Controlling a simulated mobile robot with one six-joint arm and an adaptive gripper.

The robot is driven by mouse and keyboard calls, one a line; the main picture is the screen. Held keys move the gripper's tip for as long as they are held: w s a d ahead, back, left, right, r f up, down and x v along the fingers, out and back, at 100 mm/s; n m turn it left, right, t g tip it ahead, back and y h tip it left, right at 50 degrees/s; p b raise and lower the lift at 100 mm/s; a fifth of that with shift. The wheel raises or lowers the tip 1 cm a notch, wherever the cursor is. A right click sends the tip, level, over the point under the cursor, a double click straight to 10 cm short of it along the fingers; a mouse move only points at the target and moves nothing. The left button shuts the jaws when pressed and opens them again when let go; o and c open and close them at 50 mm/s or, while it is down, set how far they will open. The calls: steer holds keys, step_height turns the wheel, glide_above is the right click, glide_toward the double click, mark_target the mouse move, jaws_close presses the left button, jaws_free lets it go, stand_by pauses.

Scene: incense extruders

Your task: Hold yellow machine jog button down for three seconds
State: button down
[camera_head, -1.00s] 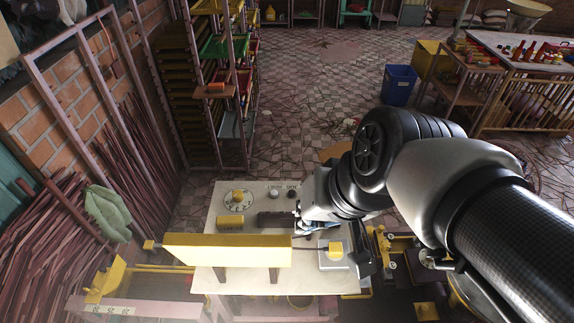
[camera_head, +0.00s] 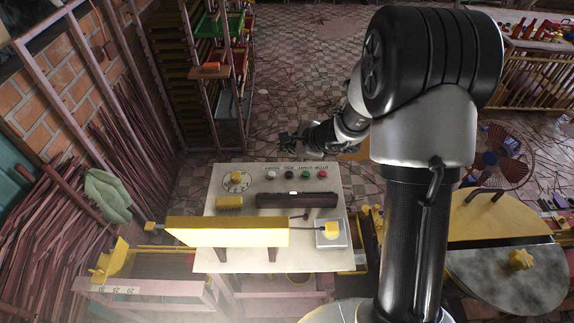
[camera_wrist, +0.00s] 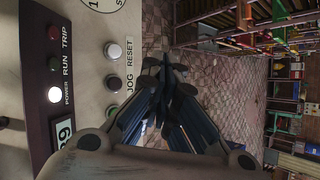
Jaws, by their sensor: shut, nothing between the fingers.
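The yellow machine's pale control panel (camera_head: 225,262) lies in the middle of the head view. A row of buttons runs along its far edge. The dark jog button (camera_head: 290,174) sits between a whitish reset button (camera_head: 272,174) and a green button (camera_head: 306,174). In the wrist view the jog button (camera_wrist: 113,81) shows beside the word JOG, with the reset button (camera_wrist: 113,51) next to it. My gripper (camera_head: 290,140) is beyond the panel's far edge, apart from the buttons. In the wrist view my gripper (camera_wrist: 165,66) is shut and empty, to the right of the jog button.
A red button (camera_head: 322,173), a dial (camera_head: 237,181) and a dark display block (camera_head: 296,200) are on the panel. A yellow bar (camera_head: 228,237) stands across the near side. A rack (camera_head: 190,90) is at the back left. Open tiled floor lies beyond the panel.

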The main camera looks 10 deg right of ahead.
stand_by(0.3)
steer(key=b, duration=0.5)
glide_above(287, 175)
step_height(287, 175, down, 8)
steer(key=shift+r, duration=0.15)
steer(key=shift+f+b, duration=0.5)
steer(key=shift+b, duration=0.35)
steer(key=shift+f, duration=0.15)
stand_by(0.4)
steer(key=shift+f+b, duration=0.3)
steer(key=shift+b, duration=0.45)
